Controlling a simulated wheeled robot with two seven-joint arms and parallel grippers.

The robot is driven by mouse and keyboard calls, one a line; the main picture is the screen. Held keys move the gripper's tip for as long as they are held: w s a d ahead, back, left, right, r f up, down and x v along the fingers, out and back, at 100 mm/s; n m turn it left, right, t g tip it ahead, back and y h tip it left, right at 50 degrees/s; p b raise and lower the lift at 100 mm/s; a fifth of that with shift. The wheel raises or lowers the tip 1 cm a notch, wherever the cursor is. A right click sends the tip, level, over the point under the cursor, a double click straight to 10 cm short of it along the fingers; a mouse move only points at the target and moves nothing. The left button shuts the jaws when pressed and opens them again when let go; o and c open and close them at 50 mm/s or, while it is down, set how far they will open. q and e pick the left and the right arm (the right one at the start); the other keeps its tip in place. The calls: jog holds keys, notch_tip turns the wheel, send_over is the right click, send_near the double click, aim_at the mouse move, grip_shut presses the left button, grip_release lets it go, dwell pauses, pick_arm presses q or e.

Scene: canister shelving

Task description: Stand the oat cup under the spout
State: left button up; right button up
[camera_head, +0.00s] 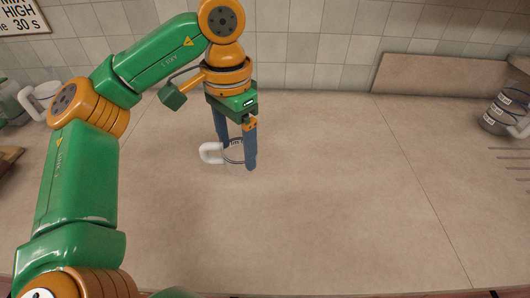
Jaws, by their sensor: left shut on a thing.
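My left gripper (236,150) points down over the middle-left of the counter, its two blue-grey fingers shut on a cup. The cup (234,157) has a pale body, a white handle (209,152) pointing left and dark lettering too small to read. The fingers hide part of its sides. It looks upright; I cannot tell whether its base touches the counter. No spout can be made out. My right gripper is not in view.
A labelled, cup-like vessel (497,112) with a white handle stands at the far right, near dark grooves. A white-handled mug (42,99) stands at the left, partly behind my arm. A board (440,75) leans on the tiled wall. The middle counter (330,200) is clear.

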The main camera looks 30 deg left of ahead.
pick_arm(q)
jog(key=w+f, duration=0.2)
jog(key=w+f+p, duration=0.1)
jog(key=w+f, duration=0.1)
jog(key=w+f+p, duration=0.1)
jog(key=w+f, duration=0.1)
jog(key=w, duration=0.1)
jog(key=shift+a, duration=0.4)
jog(key=f, duration=0.4)
jog(key=shift+w+a+p, duration=0.1)
jog(key=shift+w+p, duration=0.1)
jog(key=shift+p, duration=0.15)
jog(key=shift+f, duration=0.1)
jog(key=shift+f, duration=0.15)
jog(key=o, duration=1.1)
jog(key=shift+o, duration=0.4)
